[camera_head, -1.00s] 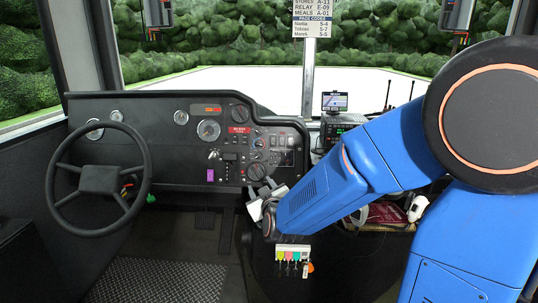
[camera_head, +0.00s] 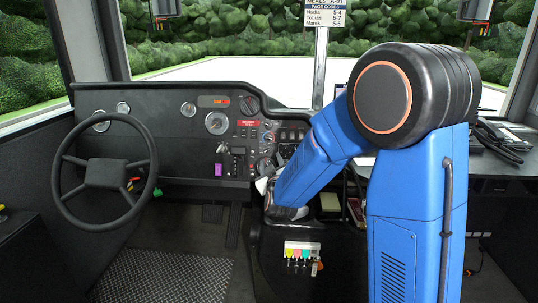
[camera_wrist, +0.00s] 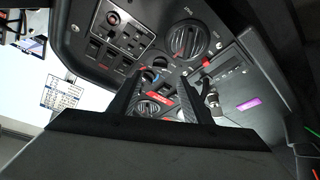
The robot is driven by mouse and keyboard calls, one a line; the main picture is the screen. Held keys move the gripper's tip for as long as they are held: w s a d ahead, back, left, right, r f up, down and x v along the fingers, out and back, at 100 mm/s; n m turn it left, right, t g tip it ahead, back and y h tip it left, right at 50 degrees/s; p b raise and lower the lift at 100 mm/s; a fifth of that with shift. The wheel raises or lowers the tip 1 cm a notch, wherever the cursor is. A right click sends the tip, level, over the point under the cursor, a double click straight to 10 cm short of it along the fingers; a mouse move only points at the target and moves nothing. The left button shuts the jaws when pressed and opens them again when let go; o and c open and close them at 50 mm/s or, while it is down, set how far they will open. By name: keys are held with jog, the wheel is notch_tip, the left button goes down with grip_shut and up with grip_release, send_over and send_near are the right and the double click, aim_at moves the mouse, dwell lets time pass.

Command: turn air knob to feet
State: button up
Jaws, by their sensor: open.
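The dashboard's control panel (camera_head: 240,150) carries several small round knobs and round vents. In the wrist view, small round knobs, one with a blue marking (camera_wrist: 150,75), lie between and beyond the fingertips. I cannot read their labels, so I cannot tell which is the air knob or where it points. My gripper (camera_wrist: 160,76) is open and empty, its two dark fingers pointing at the panel, one on either side of these knobs. I cannot tell whether they touch it. In the head view the fingers are mostly hidden by my blue arm.
The steering wheel (camera_head: 105,172) is left of my arm. Coloured tags (camera_head: 302,254) hang below it.

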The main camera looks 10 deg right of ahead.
aim_at(268, 151)
jog(key=w, duration=0.5)
jog(key=w+d, duration=0.1)
jog(key=w, duration=0.2)
jog(key=c, duration=1.1)
